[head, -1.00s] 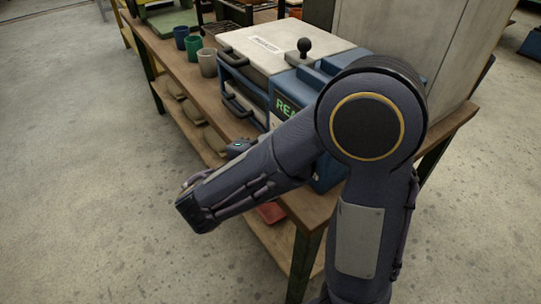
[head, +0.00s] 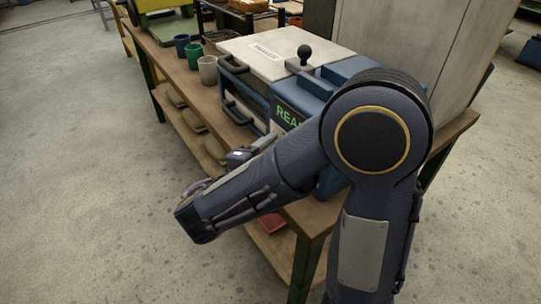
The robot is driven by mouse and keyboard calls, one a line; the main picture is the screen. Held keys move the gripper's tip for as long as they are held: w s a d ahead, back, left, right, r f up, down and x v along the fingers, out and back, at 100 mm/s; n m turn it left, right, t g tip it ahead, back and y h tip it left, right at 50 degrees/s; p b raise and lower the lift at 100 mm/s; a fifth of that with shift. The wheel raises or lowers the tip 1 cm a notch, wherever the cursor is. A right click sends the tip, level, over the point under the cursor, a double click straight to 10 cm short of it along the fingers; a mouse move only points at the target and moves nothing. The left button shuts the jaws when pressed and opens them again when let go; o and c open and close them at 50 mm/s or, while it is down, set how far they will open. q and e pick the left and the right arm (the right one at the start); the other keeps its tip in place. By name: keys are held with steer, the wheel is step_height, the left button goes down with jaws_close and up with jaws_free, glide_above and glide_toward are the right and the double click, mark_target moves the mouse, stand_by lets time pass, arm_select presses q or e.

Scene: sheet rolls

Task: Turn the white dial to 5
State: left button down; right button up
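The white dial is not visible; my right arm covers much of the front of the blue and white machine (head: 268,52). A lit panel on the machine shows green letters starting "REA" (head: 287,115), the rest hidden behind my arm. A small grey and dark part, which seems to be my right gripper (head: 242,156), shows just beyond my forearm, by the machine's lower front. Its fingers cannot be made out, nor whether it touches anything. My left gripper is not in view.
The machine stands on a wooden workbench (head: 316,216) with black handles and a black ball knob (head: 304,52). Blue, green and beige cups (head: 208,69) stand left of it. A grey cabinet (head: 400,45) rises behind. Open concrete floor lies to the left.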

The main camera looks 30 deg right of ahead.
steer(key=v, duration=0.7)
steer(key=shift+s+a, duration=0.2)
steer(key=shift+a, duration=0.15)
steer(key=shift+r, duration=0.1)
